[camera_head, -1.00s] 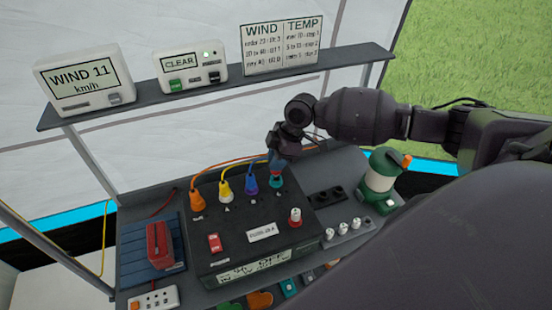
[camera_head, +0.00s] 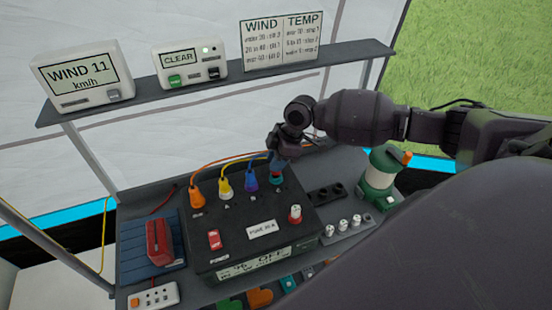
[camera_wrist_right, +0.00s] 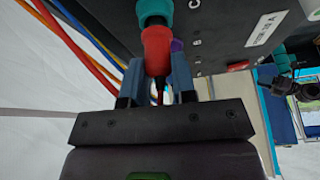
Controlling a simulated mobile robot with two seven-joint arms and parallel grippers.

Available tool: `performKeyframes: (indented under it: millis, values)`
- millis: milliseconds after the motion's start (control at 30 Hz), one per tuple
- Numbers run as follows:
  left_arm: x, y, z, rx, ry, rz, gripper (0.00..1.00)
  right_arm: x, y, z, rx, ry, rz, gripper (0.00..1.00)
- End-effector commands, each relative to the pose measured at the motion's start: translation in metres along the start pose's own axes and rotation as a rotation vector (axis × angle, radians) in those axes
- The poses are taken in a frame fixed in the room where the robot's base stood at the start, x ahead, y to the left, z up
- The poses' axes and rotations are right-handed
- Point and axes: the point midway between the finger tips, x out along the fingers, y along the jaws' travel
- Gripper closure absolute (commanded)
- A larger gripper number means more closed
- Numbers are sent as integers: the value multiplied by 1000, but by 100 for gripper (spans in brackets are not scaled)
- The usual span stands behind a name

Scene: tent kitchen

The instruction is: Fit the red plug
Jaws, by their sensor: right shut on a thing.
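The red plug (camera_wrist_right: 157,50) shows in the right wrist view between the two blue fingers of my right gripper (camera_wrist_right: 157,72), which is shut on it. Its front end meets a teal socket (camera_wrist_right: 153,12); how deep it sits cannot be told. In the head view my right gripper (camera_head: 275,160) is over the teal socket (camera_head: 277,178), at the right end of the row on the black box (camera_head: 220,235). The plug is mostly hidden there. My left gripper is not in view.
A red-handled block (camera_head: 158,240) stands left of the box. A green lantern (camera_head: 380,178) stands to the right, near a panel with white knobs (camera_head: 343,225). A shelf (camera_head: 225,88) with displays is behind and above.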

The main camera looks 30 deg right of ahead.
Motion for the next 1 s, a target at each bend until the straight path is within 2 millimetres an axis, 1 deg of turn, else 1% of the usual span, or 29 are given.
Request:
performKeyframes:
  millis: [800, 833, 1000]
  values:
    - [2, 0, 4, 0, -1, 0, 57, 13, 0, 5, 0, 0, 0, 98]
    - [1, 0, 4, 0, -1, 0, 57, 12, 0, 5, 0, 0, 0, 70]
    - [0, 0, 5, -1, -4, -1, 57, 12, 0, 5, 0, 0, 0, 45]
